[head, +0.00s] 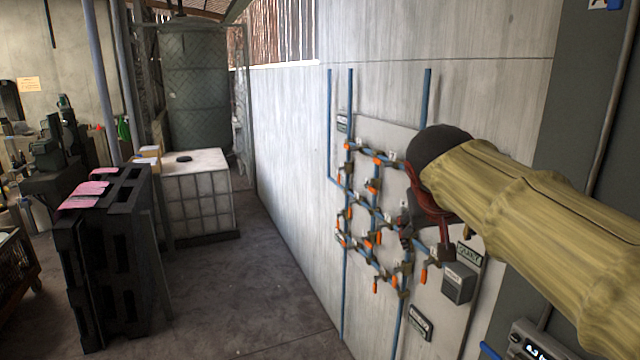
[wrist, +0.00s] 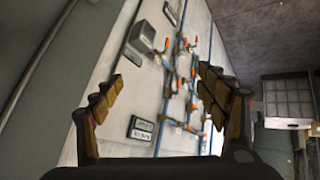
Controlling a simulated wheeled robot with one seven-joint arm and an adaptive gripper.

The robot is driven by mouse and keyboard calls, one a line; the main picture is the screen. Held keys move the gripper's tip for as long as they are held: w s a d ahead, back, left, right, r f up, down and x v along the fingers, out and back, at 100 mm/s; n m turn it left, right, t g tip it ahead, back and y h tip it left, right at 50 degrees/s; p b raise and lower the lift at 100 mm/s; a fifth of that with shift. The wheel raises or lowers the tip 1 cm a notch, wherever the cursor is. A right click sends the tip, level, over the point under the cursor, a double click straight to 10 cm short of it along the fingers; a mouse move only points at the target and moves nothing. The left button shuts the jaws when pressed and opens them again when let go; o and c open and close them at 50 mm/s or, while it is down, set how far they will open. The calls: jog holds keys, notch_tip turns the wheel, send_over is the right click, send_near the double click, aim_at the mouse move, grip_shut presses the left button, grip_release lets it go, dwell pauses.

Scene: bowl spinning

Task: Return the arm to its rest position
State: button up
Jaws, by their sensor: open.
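My arm (head: 540,205), in a yellowish sleeve, reaches in from the right of the head view towards the wall. My gripper (wrist: 160,78) is open and empty in the wrist view, its two fingers wide apart. In the head view its end partly covers a panel of blue pipes and orange-handled valves (head: 372,238). The panel also shows between the fingers in the wrist view (wrist: 182,75). No finger visibly touches a valve, though the exact gap is hard to judge.
A grey box (head: 459,283) and small signs are mounted by the pipes. A dark cabinet (head: 580,110) stands at the right. A black pallet stack (head: 110,260) and a white caged tank (head: 198,195) stand left. The floor (head: 250,310) between them and the wall is clear.

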jog(key=s+a+f+g+y, duration=0.1)
jog(key=s+f+y, duration=0.1)
jog(key=s+f, duration=1)
jog(key=s+a+f+n+y+b, duration=0.1)
jog(key=s+a+f+y, duration=0.1)
jog(key=s+f, duration=0.9)
jog(key=s, duration=0.4)
jog(key=shift+a+f+g, duration=0.25)
jog(key=shift+f+g, duration=0.15)
jog(key=shift+w, duration=0.1)
jog(key=shift+c, duration=1)
